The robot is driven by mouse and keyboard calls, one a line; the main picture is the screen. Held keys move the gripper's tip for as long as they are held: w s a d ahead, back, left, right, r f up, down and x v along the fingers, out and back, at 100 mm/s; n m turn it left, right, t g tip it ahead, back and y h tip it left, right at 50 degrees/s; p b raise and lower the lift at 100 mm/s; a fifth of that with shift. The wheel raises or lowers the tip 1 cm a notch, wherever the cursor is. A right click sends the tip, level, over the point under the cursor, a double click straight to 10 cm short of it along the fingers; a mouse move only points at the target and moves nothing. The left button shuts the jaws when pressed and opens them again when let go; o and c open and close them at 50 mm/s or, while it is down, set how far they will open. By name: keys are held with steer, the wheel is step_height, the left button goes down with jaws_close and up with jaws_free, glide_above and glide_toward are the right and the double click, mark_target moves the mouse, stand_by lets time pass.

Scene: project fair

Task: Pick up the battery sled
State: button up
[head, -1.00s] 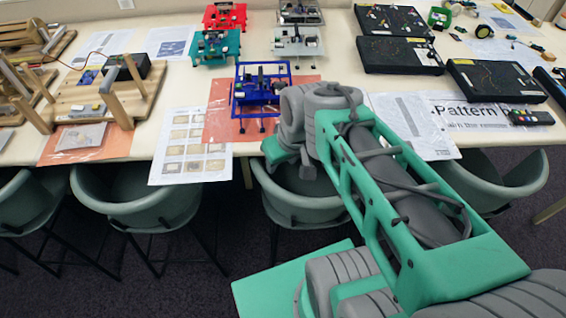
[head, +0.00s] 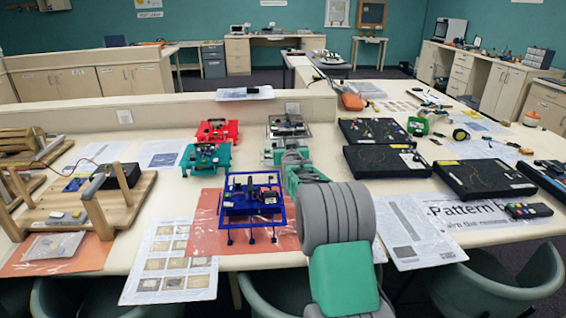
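I cannot tell for sure which thing is the battery sled. Candidates are the small legged frames on the table. A blue frame (head: 252,197) with dark parts on it stands on an orange sheet, just left of my arm. A red frame (head: 217,131) and a teal frame (head: 205,156) stand farther back to the left. A pale grey frame (head: 288,128) stands behind the end of my arm, partly hidden by it. My gripper (head: 292,158) is at the arm's far end over the table, in front of the grey frame; its fingers cannot be made out.
Black cases (head: 385,160) with wiring stand on the right of the table. Wooden rigs (head: 80,200) stand on the left. A low partition (head: 165,112) runs behind the frames. Printed sheets (head: 172,262) lie along the front edge, and chairs (head: 500,285) stand against it.

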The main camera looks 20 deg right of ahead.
mark_target(285, 140)
steer(key=shift+w+d+f+t+h, duration=0.3)
steer(key=shift+w+d+f+t, duration=0.2)
steer(key=shift+w+d+f, duration=0.55)
steer(key=shift+w+a+f, duration=0.2)
steer(key=shift+w+f, duration=0.15)
steer(key=shift+f, duration=0.2)
steer(key=shift+w+a+f, duration=0.15)
steer(key=shift+w+f, duration=0.2)
steer(key=shift+f, duration=0.15)
steer(key=shift+x, duration=0.9)
steer(key=shift+a+r+p+x, duration=0.15)
steer(key=shift+p+x, duration=0.3)
steer(key=shift+x, duration=0.95)
steer(key=shift+a+r+p+x, duration=0.1)
steer(key=shift+p+x, duration=0.3)
steer(key=shift+x, duration=1.05)
jaws_close()
